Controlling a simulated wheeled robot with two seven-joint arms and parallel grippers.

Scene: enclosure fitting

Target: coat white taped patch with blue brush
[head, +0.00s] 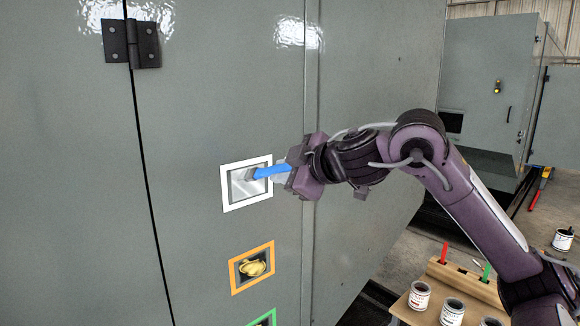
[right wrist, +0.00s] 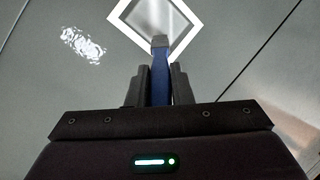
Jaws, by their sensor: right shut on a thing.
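The white taped patch (head: 224,203) is a white square frame on the grey enclosure door, with a lighter, streaky grey inside. It also shows in the right wrist view (right wrist: 193,18), turned like a diamond. My right gripper (head: 290,177) is shut on the blue brush (head: 270,172), which points left at the patch. In the right wrist view the blue brush (right wrist: 160,82) stands between the two dark fingers, and its grey tip overlaps the lower part of the patch. I cannot tell for sure whether the bristles touch the surface. My left gripper is not in view.
Below are an orange taped patch (head: 235,277) with a yellowish blot and a partly cut-off green one (head: 262,321). A black hinge (head: 131,43) is at upper left. At lower right a wooden stand (head: 462,283) holds red and green brushes, near several paint cans (head: 419,296).

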